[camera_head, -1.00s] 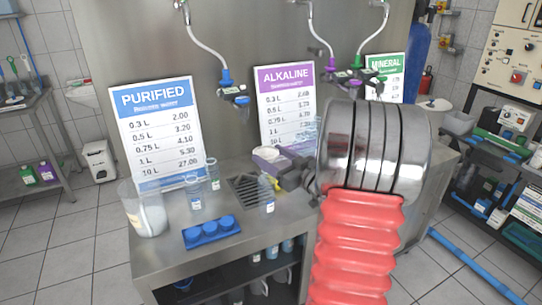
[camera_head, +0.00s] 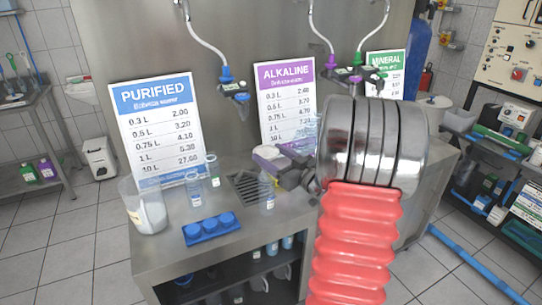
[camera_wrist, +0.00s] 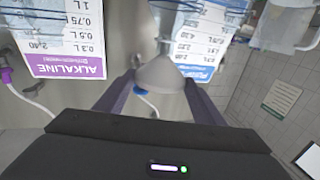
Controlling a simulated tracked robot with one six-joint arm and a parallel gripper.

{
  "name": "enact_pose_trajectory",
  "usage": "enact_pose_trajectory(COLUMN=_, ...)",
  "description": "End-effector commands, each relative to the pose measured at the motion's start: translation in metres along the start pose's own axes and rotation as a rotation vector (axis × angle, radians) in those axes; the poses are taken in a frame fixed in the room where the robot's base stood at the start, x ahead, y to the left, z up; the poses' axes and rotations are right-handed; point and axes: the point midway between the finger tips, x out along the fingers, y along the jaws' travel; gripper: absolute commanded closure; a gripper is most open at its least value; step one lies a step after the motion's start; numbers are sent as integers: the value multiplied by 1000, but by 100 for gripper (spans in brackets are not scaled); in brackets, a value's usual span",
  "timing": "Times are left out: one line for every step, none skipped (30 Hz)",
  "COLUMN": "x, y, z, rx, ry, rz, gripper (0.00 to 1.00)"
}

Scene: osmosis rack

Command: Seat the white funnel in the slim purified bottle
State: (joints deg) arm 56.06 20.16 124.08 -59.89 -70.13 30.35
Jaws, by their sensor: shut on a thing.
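My gripper (camera_wrist: 161,88) is shut on the white funnel (camera_wrist: 160,74), which shows as a pale cone between the two fingers in the wrist view. In the head view my gripper (camera_head: 284,176) is over the counter, beside a clear slim bottle (camera_head: 267,193) standing near the drip grate. Two more clear bottles stand upright to the left, one with a blue band (camera_head: 195,190) and one with a green band (camera_head: 212,171). I cannot tell from the labels which is the slim purified bottle.
A blue holder with round caps (camera_head: 211,229) lies at the counter's front, and a clear jug (camera_head: 149,208) stands at its left end. Price boards, including the purified one (camera_head: 157,130), lean at the back. Taps hang above.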

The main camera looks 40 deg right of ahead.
Motion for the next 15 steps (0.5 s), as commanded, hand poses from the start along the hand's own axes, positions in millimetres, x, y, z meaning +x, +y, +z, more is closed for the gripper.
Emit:
enact_pose_trajectory(x=0, y=0, z=0, rx=0, ry=0, rz=0, gripper=58)
enact_pose_trajectory(x=0, y=0, z=0, rx=0, ry=0, rz=0, gripper=58)
enact_pose_trajectory(x=0, y=0, z=0, rx=0, ry=0, rz=0, gripper=37)
enact_pose_trajectory(x=0, y=0, z=0, rx=0, ry=0, rz=0, gripper=35)
enact_pose_trajectory(x=0, y=0, z=0, rx=0, ry=0, rz=0, gripper=33)
enact_pose_trajectory(x=0, y=0, z=0, rx=0, ry=0, rz=0, gripper=30)
enact_pose_trajectory(x=0, y=0, z=0, rx=0, ry=0, rz=0, gripper=28)
enact_pose_trajectory(x=0, y=0, z=0, rx=0, ry=0, rz=0, gripper=26)
enact_pose_trajectory(x=0, y=0, z=0, rx=0, ry=0, rz=0, gripper=23)
enact_pose_trajectory(x=0, y=0, z=0, rx=0, ry=0, rz=0, gripper=21)
enact_pose_trajectory(x=0, y=0, z=0, rx=0, ry=0, rz=0, gripper=19)
enact_pose_trajectory(x=0, y=0, z=0, rx=0, ry=0, rz=0, gripper=16)
enact_pose_trajectory(x=0, y=0, z=0, rx=0, ry=0, rz=0, gripper=16)
enact_pose_trajectory(x=0, y=0, z=0, rx=0, ry=0, rz=0, gripper=16)
enact_pose_trajectory(x=0, y=0, z=0, rx=0, ry=0, rz=0, gripper=16)
